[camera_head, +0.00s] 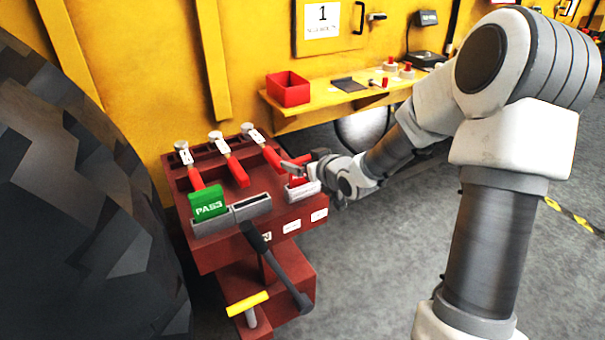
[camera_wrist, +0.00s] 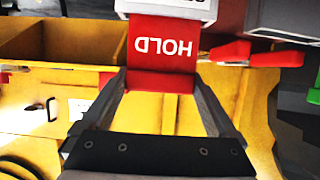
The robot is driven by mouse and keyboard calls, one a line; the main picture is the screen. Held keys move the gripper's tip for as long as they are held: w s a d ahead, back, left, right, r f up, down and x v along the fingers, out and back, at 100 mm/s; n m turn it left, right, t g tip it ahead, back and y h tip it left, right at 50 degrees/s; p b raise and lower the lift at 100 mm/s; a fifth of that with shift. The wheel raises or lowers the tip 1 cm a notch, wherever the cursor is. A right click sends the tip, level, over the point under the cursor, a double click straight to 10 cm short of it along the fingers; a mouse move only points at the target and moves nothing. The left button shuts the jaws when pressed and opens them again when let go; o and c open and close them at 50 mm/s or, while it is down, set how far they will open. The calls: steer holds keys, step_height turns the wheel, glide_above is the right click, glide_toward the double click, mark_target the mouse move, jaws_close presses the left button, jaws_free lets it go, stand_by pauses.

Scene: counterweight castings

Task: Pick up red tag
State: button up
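The red tag (camera_wrist: 163,50) shows large in the wrist view, with white letters reading HOLD upside down. Its far end meets a white block (camera_wrist: 170,8) at the top of the picture. My gripper (camera_wrist: 162,82) has its two fingers apart, one along each side of the tag's near end. The fingertips look very close to the tag's side edges, but I cannot tell whether they press on it. In the head view my gripper (camera_head: 297,166) is at the right end of the dark red stand (camera_head: 228,258), above a white block (camera_head: 302,190). The tag is mostly hidden there.
Red-handled clamps (camera_head: 232,163) stand in a row on the stand. A green PASS tag (camera_head: 208,204) sits by a grey slotted block (camera_head: 230,215). A black lever (camera_head: 270,262) sticks out in front. A yellow shelf (camera_head: 335,98) holds a red bin (camera_head: 288,89). A large dark casting (camera_head: 75,200) stands at left.

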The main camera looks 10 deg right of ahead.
steer(key=c, duration=0.6)
steer(key=shift+o, duration=0.2)
steer(key=shift+r, duration=0.15)
